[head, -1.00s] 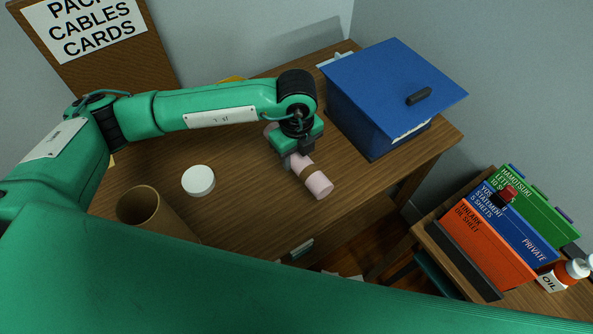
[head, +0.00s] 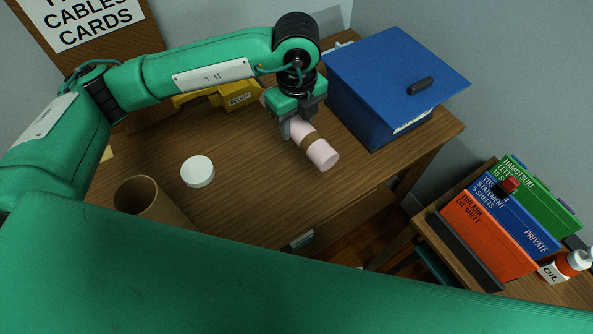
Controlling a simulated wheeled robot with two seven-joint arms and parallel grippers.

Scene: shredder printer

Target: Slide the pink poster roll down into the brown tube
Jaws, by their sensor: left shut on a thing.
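The pink poster roll (head: 322,154) has a brown band around it and lies slanted in my left gripper (head: 294,130). The left gripper is shut on the roll near its middle, and the roll appears lifted above the desk. The brown tube (head: 137,196) stands on the desk at the lower left, its open round mouth facing up. My right gripper is not in view.
A white round lid (head: 198,171) lies on the desk (head: 245,205) between tube and roll. A blue box (head: 385,85) with a black handle stands at the back right. A yellow object (head: 235,96) sits behind the arm. Binders (head: 490,235) and an oil bottle (head: 563,266) are lower right.

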